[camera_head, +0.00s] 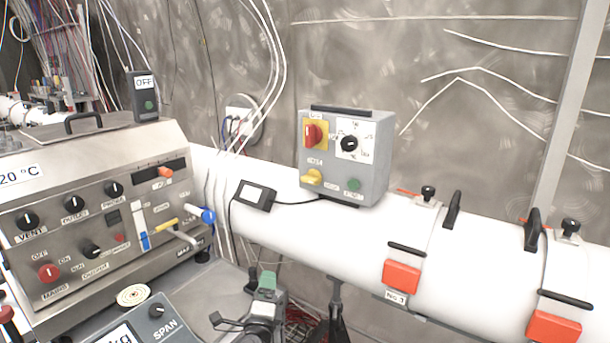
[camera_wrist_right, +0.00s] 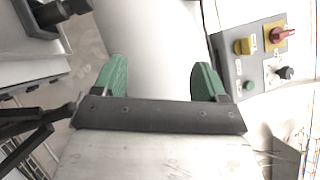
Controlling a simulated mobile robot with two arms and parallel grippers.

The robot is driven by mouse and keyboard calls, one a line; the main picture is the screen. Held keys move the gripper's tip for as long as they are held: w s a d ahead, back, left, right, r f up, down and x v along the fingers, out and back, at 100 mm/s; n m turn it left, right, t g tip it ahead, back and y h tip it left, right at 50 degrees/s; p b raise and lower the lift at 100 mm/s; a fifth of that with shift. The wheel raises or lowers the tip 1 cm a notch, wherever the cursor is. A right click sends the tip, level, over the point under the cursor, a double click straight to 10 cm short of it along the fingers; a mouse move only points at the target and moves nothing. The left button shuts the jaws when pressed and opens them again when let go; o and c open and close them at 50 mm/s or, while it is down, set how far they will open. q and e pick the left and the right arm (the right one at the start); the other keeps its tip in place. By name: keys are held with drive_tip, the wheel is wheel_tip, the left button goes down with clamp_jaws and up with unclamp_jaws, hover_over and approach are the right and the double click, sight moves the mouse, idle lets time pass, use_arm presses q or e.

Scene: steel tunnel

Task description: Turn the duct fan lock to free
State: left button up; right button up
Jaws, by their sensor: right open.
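A grey control box (camera_head: 345,157) sits on the white duct (camera_head: 290,215). It carries a red rotary knob (camera_head: 314,133) on a yellow plate, a black dial (camera_head: 349,144) on a white plate, a yellow knob (camera_head: 312,177) and a green button (camera_head: 353,185). The labels are too small to tell which control is the fan lock. In the right wrist view, the yellow knob (camera_wrist_right: 243,46) and red knob (camera_wrist_right: 283,35) show at the upper right. My right gripper (camera_head: 264,281), with green fingers, is open and empty below the duct, apart from the box. It also shows in the wrist view (camera_wrist_right: 158,82). My left gripper is not in view.
A steel panel (camera_head: 150,150) with several knobs and switches stands at the left. A small black display (camera_head: 254,195) and cable lie on the duct. Clamps with red latches (camera_head: 401,276) ring the duct at the right. Loose cables hang down the wall behind.

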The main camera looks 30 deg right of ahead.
drive_tip(key=d+r+m+g+h+p, duration=0.1)
drive_tip(key=d+r+m+g+h, duration=0.2)
drive_tip(key=r+m, duration=0.5)
drive_tip(key=d+r+m+g+h, duration=0.15)
drive_tip(key=r+m+g, duration=0.25)
drive_tip(key=r+m, duration=0.4)
drive_tip(key=m+g, duration=0.4)
drive_tip(key=m, duration=0.1)
approach(307, 181)
drive_tip(key=shift+y, duration=0.25)
drive_tip(key=p+x, duration=0.1)
drive_tip(key=x, duration=0.2)
drive_tip(key=p+x, duration=0.1)
drive_tip(key=x, duration=0.2)
drive_tip(key=p+x, duration=0.1)
drive_tip(key=x, duration=0.1)
drive_tip(key=shift+d+r+p, duration=0.3)
drive_tip(key=shift+d+p, duration=0.05)
drive_tip(key=shift+d, duration=0.05)
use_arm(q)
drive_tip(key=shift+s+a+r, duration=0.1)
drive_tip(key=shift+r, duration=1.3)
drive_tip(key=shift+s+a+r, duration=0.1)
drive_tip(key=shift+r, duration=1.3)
use_arm(e)
drive_tip(key=shift+w+d+f, duration=0.1)
drive_tip(key=shift+w+d, duration=0.2)
drive_tip(key=shift+d, duration=0.35)
drive_tip(key=shift+c, duration=0.4)
